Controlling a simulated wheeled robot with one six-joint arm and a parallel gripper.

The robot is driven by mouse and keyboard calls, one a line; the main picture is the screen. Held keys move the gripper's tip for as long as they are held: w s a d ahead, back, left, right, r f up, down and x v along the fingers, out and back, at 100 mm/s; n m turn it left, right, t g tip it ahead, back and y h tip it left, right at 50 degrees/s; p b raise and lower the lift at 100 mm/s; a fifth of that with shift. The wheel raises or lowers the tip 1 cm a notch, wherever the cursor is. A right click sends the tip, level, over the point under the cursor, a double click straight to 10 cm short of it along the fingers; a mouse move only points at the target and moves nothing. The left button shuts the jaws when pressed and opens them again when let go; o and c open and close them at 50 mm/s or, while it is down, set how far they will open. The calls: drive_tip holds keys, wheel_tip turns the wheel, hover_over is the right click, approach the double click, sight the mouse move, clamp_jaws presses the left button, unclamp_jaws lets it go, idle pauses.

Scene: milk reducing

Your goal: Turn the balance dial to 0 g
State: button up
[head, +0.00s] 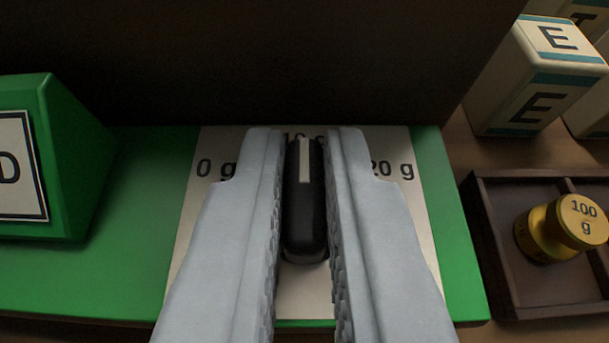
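The balance dial (304,215) is a black, elongated knob with a white pointer line at its far end. It stands on a white scale plate (305,305) set on a green base. The pointer aims straight away from me at the middle mark, which reads 10 g and is partly hidden. The 0 g label (215,168) is to the left, and a 20 g label (393,169) to the right is partly covered. My gripper (305,145) has one finger on each side of the knob, with no clear gap showing, and looks shut on it.
A green block with a white letter sign (20,168) stands at the left on the green base (130,270). At the right, a brass 100 g weight (560,230) sits in a dark tray (490,225). Lettered blocks (540,80) stand behind it. A dark wall rises behind the dial.

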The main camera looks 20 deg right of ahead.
drive_tip(key=shift+y, duration=0.3)
clamp_jaws()
drive_tip(key=shift+d+n+t+y, duration=0.15)
drive_tip(key=shift+n+t+y, duration=0.15)
drive_tip(key=shift+n+y, duration=0.9)
drive_tip(key=shift+r+n+y, duration=0.15)
drive_tip(key=shift+n+y, duration=0.55)
drive_tip(key=shift+d+f+n+y, duration=0.1)
drive_tip(key=shift+f+n+y, duration=0.1)
drive_tip(key=shift+n+y, duration=1)
drive_tip(key=o, duration=0.7)
unclamp_jaws()
drive_tip(key=shift+s+r, duration=0.1)
drive_tip(key=v, duration=1.7)
drive_tip(key=shift+d, duration=0.25)
